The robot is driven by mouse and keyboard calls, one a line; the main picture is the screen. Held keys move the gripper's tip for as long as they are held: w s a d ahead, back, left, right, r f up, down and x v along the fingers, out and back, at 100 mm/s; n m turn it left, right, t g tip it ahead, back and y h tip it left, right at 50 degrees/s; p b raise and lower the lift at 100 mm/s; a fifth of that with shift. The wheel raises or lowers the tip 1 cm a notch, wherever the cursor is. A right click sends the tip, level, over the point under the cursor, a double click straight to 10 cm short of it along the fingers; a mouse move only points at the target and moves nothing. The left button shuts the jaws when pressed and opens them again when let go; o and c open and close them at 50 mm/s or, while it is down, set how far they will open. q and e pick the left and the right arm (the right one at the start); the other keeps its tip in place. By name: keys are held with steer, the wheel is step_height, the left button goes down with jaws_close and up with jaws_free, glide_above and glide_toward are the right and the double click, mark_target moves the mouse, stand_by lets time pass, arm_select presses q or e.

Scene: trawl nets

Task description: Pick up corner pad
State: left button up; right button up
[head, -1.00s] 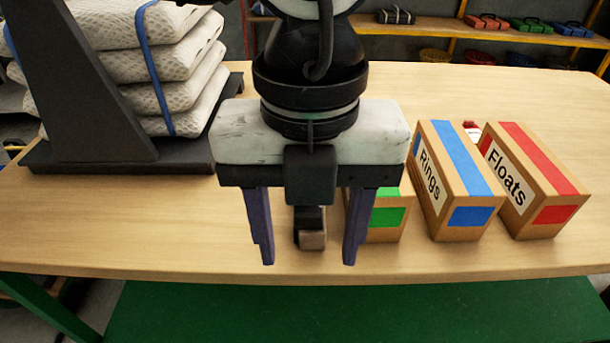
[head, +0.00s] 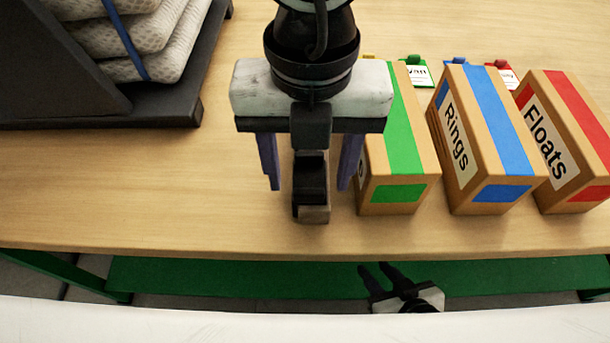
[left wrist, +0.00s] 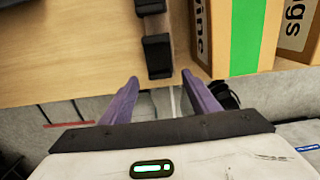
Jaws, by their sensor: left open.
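A small dark piece with a brownish end, which I take to be the corner pad (head: 312,212), lies on the table near its front edge. In the left wrist view the pad (left wrist: 158,58) shows as black blocks joined by a brown-grey part, just beyond the fingertips. My left gripper (head: 309,188) is open and empty, pointing down, its purple fingers appearing on either side of the pad in the head view. In the left wrist view the fingers (left wrist: 160,77) are apart with nothing between them. My right gripper (head: 375,267) is low, in front of the table edge, fingers apart.
Cardboard boxes with green (head: 404,150), blue (head: 497,140) and red (head: 575,150) stripes stand close to the right of the pad. The table (head: 130,190) between is clear.

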mark_target(309, 188)
arm_select(q)
steer(key=shift+w+f, duration=0.15)
steer(key=shift+f, duration=1.4)
steer(key=c, duration=1.1)
steer(key=shift+r, duration=0.2)
